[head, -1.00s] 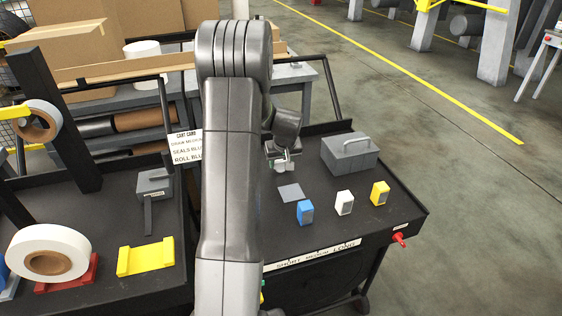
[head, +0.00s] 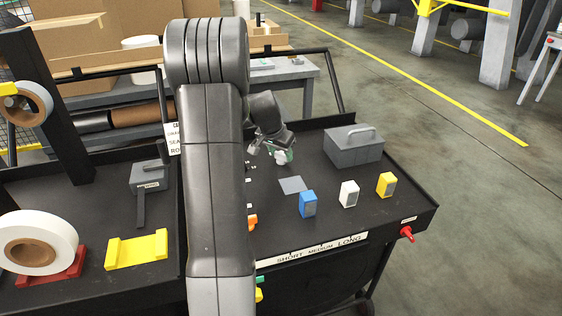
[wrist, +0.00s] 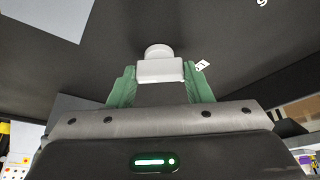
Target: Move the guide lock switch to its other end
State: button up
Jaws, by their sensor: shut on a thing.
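My gripper (head: 281,156) is at the back of the right-hand black cart top, left of the grey box. In the wrist view its green fingers (wrist: 160,82) are shut on a small white piece (wrist: 160,71) with a rounded end, close to the black surface. The white piece also shows small in the head view (head: 281,158). A small white tag (wrist: 202,65) lies beside the right finger. I cannot tell whether the white piece is the guide lock switch; no readable label names it.
A grey box with a handle (head: 353,147) and blue (head: 308,204), white (head: 349,194) and yellow (head: 386,184) blocks stand on the right cart. A flat grey square (head: 292,185) lies nearby. A red knob (head: 407,233) sits at the front right edge. My arm hides the middle.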

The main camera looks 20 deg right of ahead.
jog(key=shift+w+a+m+g+h+b, duration=0.15)
jog(key=shift+m+g+b, duration=0.25)
jog(key=shift+m+b, duration=0.5)
jog(key=shift+s+d+m+g+h+b, duration=0.15)
jog(key=shift+m+g+b, duration=0.35)
jog(key=shift+m, duration=0.7)
jog(key=shift+w+a, duration=0.1)
jog(key=o, duration=1)
jog(key=p+v, duration=0.1)
jog(key=v, duration=1.2)
jog(key=shift+a+r, duration=0.2)
jog(key=shift+r, duration=0.1)
